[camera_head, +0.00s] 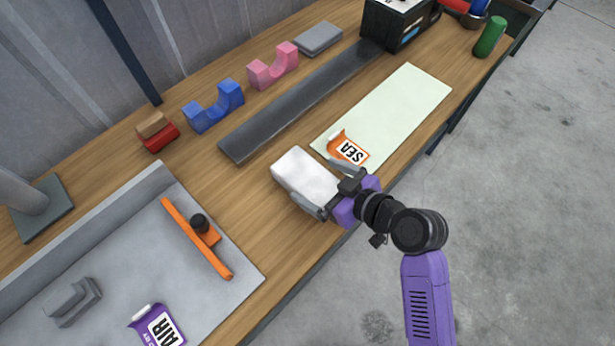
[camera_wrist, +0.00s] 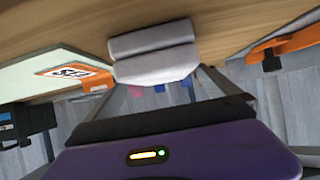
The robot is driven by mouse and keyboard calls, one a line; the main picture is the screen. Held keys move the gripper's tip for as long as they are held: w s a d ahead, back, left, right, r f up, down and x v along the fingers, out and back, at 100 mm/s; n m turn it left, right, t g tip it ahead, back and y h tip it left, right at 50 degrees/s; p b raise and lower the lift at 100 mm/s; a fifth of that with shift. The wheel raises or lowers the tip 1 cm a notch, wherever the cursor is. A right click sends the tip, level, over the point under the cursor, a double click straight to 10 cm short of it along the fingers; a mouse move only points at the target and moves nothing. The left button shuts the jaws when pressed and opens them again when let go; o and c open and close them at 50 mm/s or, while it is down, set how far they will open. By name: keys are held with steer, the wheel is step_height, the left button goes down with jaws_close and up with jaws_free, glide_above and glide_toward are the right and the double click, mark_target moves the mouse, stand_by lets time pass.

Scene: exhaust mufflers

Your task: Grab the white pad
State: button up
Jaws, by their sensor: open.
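The white pad (camera_head: 303,174) is a rounded white block on the wooden bench, left of the pale green mat in the head view. In the wrist view the pad (camera_wrist: 155,62) shows at top centre, between and ahead of the fingers. My gripper (camera_head: 334,190) is open at the pad's front right side, with one finger near its lower corner and the other near its upper right corner. In the wrist view my gripper (camera_wrist: 165,92) has its fingers apart on either side of the pad. I cannot tell whether either finger touches it.
A long dark bar (camera_head: 300,100) lies behind the pad. A grey tray (camera_head: 120,240) with an orange tool (camera_head: 197,238) stands to the left. The bench's front edge is near.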

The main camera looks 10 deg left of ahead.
mark_target(310, 178)
steer(key=shift+x, duration=1.95)
steer(key=shift+s+a+r, duration=0.15)
steer(key=c, duration=1.3)
steer(key=shift+o, duration=0.2)
